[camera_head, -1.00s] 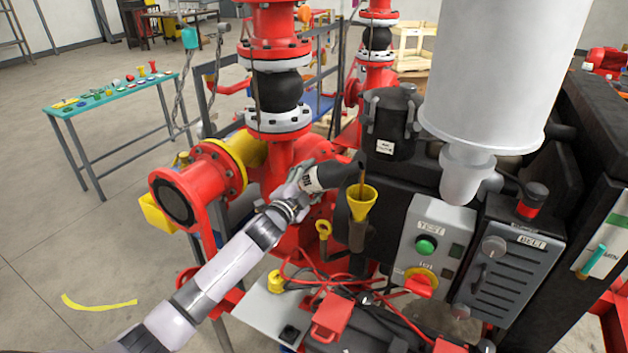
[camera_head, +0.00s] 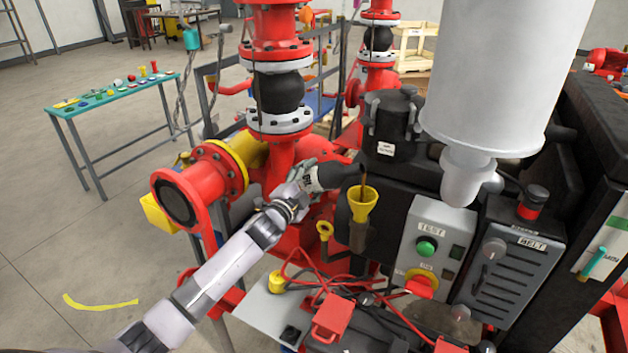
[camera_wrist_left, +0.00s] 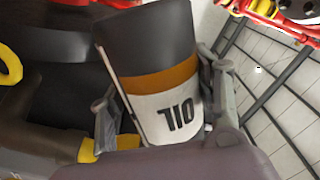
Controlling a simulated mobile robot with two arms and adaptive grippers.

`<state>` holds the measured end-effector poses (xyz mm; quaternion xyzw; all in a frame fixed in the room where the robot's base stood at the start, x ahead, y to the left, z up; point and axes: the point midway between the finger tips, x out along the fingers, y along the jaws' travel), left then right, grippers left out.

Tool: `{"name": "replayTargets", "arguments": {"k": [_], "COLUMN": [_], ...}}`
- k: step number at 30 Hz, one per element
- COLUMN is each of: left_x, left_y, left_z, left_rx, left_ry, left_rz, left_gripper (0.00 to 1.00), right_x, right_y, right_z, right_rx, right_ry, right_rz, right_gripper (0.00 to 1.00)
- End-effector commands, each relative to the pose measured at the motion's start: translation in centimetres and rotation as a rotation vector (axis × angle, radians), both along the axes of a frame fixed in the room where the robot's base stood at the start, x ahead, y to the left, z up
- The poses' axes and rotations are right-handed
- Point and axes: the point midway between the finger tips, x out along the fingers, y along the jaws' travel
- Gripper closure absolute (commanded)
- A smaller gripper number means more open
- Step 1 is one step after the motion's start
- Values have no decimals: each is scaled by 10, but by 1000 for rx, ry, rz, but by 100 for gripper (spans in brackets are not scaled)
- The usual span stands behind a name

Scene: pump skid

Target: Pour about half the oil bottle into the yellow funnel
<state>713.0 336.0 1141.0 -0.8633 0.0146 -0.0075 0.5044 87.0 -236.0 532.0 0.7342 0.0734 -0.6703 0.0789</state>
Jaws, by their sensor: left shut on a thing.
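The dark oil bottle (camera_head: 333,176) lies tipped nearly on its side, its mouth toward the right above the yellow funnel (camera_head: 362,203). A thin brown stream falls from the mouth into the funnel. My left gripper (camera_head: 304,180) is shut around the bottle's body. In the left wrist view, the bottle (camera_wrist_left: 150,62) with its orange band and white OIL label sits between the two fingers of the left gripper (camera_wrist_left: 165,115). The oil level inside the bottle cannot be seen. My right gripper is not in view.
A grey control box with a green button (camera_head: 426,247) stands right of the funnel. A large white cylinder (camera_head: 500,80) hangs above it. Red pipework (camera_head: 278,70) rises behind the gripper. Red cables (camera_head: 320,283) lie below. A teal table (camera_head: 115,97) stands far left.

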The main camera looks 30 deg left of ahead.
Motion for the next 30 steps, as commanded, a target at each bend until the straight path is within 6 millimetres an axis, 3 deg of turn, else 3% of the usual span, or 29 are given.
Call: {"name": "replayTargets", "arguments": {"k": [30], "left_x": [0], "left_y": [2], "left_z": [6], "left_rx": [43], "left_ry": [-6], "left_rz": [-1], "left_gripper": [78], "right_x": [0], "right_y": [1], "right_z": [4], "right_rx": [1], "right_ry": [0], "right_rz": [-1], "right_gripper": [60]}}
